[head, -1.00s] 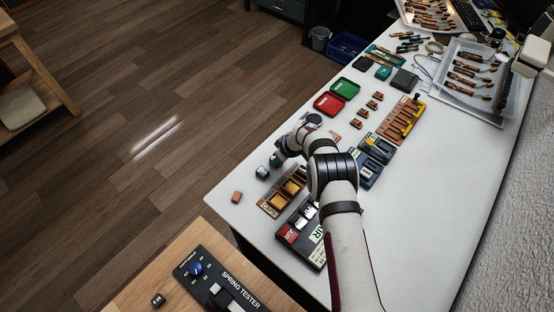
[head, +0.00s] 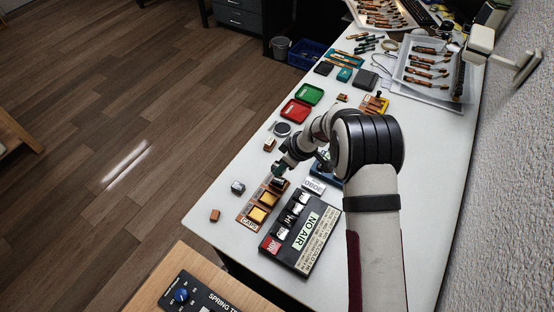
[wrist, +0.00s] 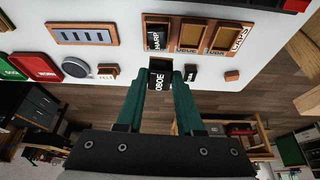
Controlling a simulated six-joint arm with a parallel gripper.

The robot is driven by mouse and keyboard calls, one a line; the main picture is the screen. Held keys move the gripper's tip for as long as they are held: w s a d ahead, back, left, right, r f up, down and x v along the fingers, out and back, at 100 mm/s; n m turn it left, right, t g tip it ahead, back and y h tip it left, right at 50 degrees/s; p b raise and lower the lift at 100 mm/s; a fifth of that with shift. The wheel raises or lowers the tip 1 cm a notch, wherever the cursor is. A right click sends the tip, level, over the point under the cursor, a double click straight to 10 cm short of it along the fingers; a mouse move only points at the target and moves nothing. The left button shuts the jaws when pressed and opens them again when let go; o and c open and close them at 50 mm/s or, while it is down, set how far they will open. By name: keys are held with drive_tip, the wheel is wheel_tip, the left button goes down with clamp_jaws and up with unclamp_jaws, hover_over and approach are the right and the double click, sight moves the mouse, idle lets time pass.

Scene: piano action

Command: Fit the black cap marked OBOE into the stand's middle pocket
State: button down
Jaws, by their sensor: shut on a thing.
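My gripper (wrist: 158,88) has teal fingers and is shut on the black cap marked OBOE (wrist: 158,75), whose white lettering shows in the wrist view. In the head view my gripper (head: 279,168) is by the far end of the stand, and the held cap is hard to make out there. The brown stand marked CAPS (wrist: 238,38) has three pockets in a row. A black cap marked HARP (wrist: 155,38) sits in one end pocket. The middle pocket (wrist: 190,36) and the other end pocket (wrist: 224,40) show bare tan floors. The held cap is outside the stand, on the HARP side.
A dark cap (head: 238,187) and a small wooden block (head: 215,215) stand on the white table beside the stand. A black NO AIR box (head: 302,235) lies on the stand's other side. Red (head: 296,110) and green (head: 310,94) trays are farther back.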

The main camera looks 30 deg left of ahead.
drive_tip(key=shift+n, duration=0.3)
drive_tip(key=shift+s+a+f, duration=0.1)
drive_tip(key=shift+s+f, duration=0.8)
drive_tip(key=shift+f, duration=0.35)
drive_tip(key=shift+s+f, duration=0.85)
drive_tip(key=shift+f, duration=0.35)
drive_tip(key=shift+s+a+f, duration=0.1)
drive_tip(key=shift+s+f, duration=0.8)
drive_tip(key=shift+f, duration=0.35)
drive_tip(key=shift+f, duration=0.4)
drive_tip(key=shift+c, duration=2.3)
unclamp_jaws()
wheel_tip(320, 180, up, 7)
drive_tip(key=shift+d+r, duration=0.1)
